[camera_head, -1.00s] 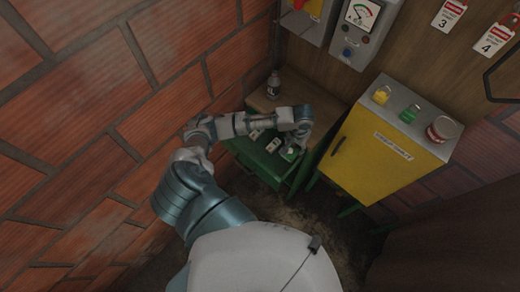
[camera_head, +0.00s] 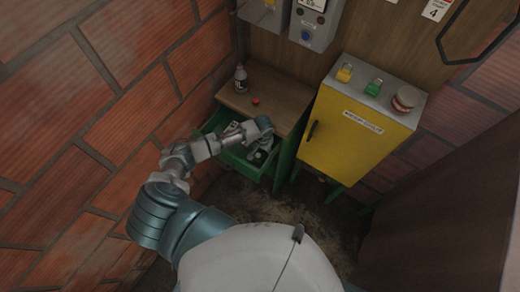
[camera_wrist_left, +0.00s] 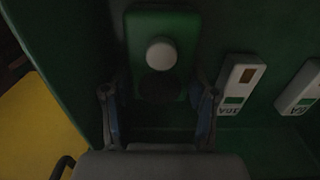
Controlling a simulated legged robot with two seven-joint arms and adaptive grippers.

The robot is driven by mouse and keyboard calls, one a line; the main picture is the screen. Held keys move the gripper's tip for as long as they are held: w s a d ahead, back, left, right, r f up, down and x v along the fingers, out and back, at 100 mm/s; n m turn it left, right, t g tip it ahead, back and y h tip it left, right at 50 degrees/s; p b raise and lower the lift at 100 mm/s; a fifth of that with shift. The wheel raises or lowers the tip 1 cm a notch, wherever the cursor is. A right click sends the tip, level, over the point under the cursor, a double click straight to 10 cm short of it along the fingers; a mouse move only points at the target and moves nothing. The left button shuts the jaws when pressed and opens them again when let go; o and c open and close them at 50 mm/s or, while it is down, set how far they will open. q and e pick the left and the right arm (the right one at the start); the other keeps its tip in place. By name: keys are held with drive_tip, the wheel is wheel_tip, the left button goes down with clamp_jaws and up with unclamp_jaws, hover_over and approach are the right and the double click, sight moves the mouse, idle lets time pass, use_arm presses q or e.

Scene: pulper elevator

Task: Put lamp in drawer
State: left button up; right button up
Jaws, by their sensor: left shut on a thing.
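The lamp (camera_wrist_left: 163,55), a green block with a round pale cap, is between the fingers of my left gripper (camera_wrist_left: 160,115) in the left wrist view. The gripper is shut on it. In the head view, my left gripper (camera_head: 258,152) reaches into the open green drawer (camera_head: 240,164) of the wooden-topped cabinet. The arm and gripper mostly hide the lamp there. In the wrist view, green drawer walls and floor (camera_wrist_left: 285,150) surround the lamp; whether it touches the floor I cannot tell. My right gripper is in neither view.
Two white labelled blocks, one nearer (camera_wrist_left: 238,84) and one at the edge (camera_wrist_left: 300,90), lie right of the lamp. A bottle (camera_head: 240,79) and a small red object (camera_head: 256,101) stand on the cabinet top (camera_head: 279,96). A yellow cabinet (camera_head: 350,140) is close right; a brick wall (camera_head: 100,130) is left.

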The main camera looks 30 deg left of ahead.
use_arm(q)
drive_tip(key=shift+d+r, duration=0.2)
drive_tip(key=shift+d, duration=0.5)
drive_tip(key=shift+a+f, duration=0.1)
drive_tip(key=o, duration=1)
drive_tip(key=shift+a+f, duration=0.25)
drive_tip(key=shift+a, duration=0.6)
drive_tip(key=shift+a+f, duration=0.15)
drive_tip(key=shift+a, duration=0.35)
drive_tip(key=shift+d, duration=0.1)
drive_tip(key=shift+d+r, duration=0.25)
drive_tip(key=r, duration=0.4)
drive_tip(key=d+r, duration=0.1)
drive_tip(key=r, duration=0.1)
drive_tip(key=shift+w+r+p, duration=0.1)
drive_tip(key=shift+r+p, duration=0.2)
drive_tip(key=shift+a+r, duration=0.15)
drive_tip(key=shift+r, duration=1.25)
drive_tip(key=shift+a+r, duration=0.15)
drive_tip(key=shift+r, duration=1.25)
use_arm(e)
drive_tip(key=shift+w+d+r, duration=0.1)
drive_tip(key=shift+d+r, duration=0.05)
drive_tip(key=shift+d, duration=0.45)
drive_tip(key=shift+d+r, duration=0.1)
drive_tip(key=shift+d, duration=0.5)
